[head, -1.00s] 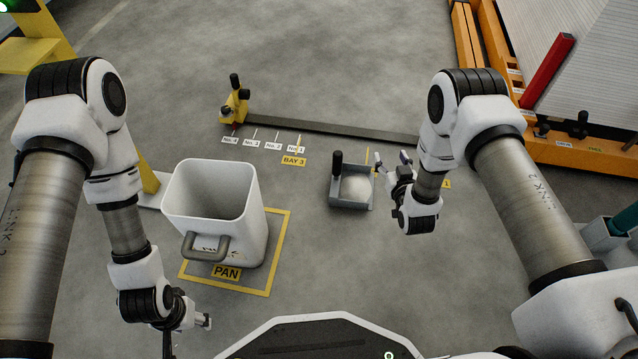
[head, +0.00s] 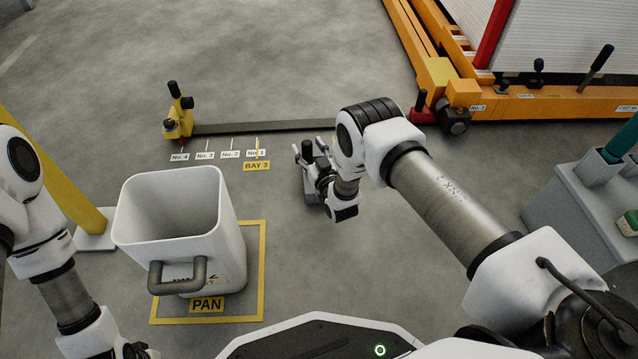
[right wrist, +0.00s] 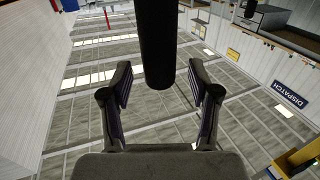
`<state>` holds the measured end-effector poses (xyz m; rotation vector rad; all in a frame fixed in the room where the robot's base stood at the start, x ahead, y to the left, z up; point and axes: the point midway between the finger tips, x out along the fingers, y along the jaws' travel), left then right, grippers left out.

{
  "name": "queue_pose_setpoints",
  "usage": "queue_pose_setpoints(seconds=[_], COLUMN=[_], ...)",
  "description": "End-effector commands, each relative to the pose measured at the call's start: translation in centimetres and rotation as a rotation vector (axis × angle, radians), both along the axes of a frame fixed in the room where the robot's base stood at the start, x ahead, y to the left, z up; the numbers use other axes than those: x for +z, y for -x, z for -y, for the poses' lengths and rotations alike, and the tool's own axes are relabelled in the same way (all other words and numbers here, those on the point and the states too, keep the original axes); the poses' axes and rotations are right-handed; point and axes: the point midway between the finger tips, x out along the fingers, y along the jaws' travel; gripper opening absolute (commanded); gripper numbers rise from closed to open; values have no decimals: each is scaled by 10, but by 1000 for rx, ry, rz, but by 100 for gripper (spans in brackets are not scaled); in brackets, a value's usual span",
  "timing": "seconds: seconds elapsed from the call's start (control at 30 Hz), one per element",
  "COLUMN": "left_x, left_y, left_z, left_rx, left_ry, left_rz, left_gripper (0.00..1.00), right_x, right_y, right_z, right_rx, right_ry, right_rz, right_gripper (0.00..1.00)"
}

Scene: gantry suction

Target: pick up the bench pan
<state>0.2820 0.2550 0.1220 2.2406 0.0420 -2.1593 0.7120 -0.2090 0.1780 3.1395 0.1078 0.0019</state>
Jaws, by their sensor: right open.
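My left gripper (head: 138,352) is cut off by the bottom edge.
A white bin (head: 140,235) with a grey handle stands at left by a yellow floor outline marked PAN. A dark rail (head: 265,127) with a yellow stop crosses behind. An orange frame (head: 540,105) stands at back right, a grey cabinet (head: 545,210) at right.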

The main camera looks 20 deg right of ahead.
Motion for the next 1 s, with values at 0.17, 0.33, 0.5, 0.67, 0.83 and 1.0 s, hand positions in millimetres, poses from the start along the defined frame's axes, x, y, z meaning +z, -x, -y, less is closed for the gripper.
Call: queue_pose_setpoints(seconds=[0.17, 0.33, 0.5, 0.67, 0.83, 1.0], left_x=[-11, -10, -10, -10, -9, -1], left_y=[-4, -4, -4, -3, -3, -1], left_z=[0, 0, 0, 0, 0, 0], left_rx=[-5, -5, -5, -5, -5, -3], left_ry=[-2, -2, -2, -2, -2, 0], left_rz=[10, 10, 10, 9, 9, 4], left_gripper=[56, 56, 56, 56, 56, 56], right_x=[-1, 0, 0, 1, 2, 11], right_y=[-14, -13, -13, -14, -14, -14], right_z=[-1, -1, -1, -1, -1, -1], right_rx=[0, 0, 0, 0, 0, 0], right_ry=[0, 0, 0, 0, 0, 0], right_rz=[-1, -2, -2, 1, 1, 1], right_gripper=[61, 50, 0, 0, 0, 0])
